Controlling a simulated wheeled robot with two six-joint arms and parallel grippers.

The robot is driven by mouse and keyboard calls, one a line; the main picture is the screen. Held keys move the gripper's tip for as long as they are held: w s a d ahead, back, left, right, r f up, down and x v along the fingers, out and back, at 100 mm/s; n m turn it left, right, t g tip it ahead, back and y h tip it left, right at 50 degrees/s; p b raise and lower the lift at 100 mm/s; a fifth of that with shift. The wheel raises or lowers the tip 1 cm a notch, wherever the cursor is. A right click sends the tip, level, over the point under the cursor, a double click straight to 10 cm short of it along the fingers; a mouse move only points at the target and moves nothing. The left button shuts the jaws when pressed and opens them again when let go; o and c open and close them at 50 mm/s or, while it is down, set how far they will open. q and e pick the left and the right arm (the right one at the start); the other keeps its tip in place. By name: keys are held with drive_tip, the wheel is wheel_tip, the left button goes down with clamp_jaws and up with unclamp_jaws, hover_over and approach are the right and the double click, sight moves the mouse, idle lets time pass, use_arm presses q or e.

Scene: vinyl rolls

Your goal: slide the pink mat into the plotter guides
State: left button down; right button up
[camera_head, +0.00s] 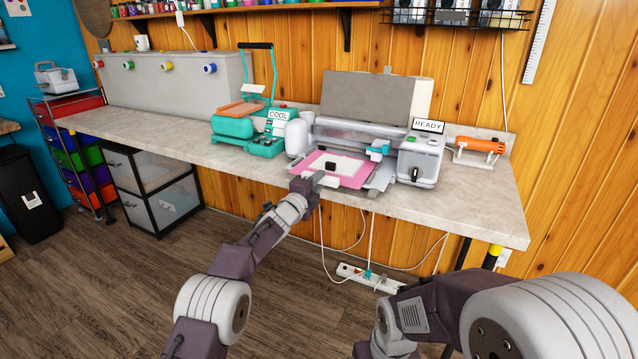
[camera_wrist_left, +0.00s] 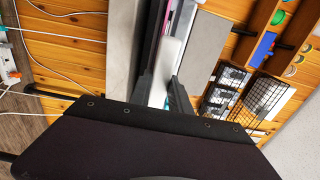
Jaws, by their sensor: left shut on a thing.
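The pink mat (camera_head: 350,181) lies nearly flat at the front mouth of the plotter (camera_head: 421,158), with a pale sheet on it. Its far end is under or against the plotter's bar; I cannot tell how it sits in the guides. My left gripper (camera_head: 318,182) is shut on the mat's near edge, at a white tab. In the left wrist view the gripper's fingers (camera_wrist_left: 160,88) close around a white piece, and a thin pink edge shows beyond. My right arm is at the lower right; its gripper is out of view.
A teal heat press (camera_head: 240,135) with a COOL sign stands left of the plotter on the grey worktop (camera_head: 487,205). An orange tool (camera_head: 480,147) lies to the right. Cables and a power strip (camera_head: 366,279) hang or lie below the worktop's front edge.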

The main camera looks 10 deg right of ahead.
use_arm(q)
drive_tip(key=shift+w+d, duration=0.15)
drive_tip(key=shift+w, duration=0.1)
drive_tip(key=shift+s, duration=0.1)
drive_tip(key=shift+s+b, duration=0.1)
drive_tip(key=shift+b, duration=0.2)
drive_tip(key=c, duration=1.1)
unclamp_jaws()
drive_tip(key=shift+c, duration=0.2)
drive_tip(key=shift+f, duration=0.1)
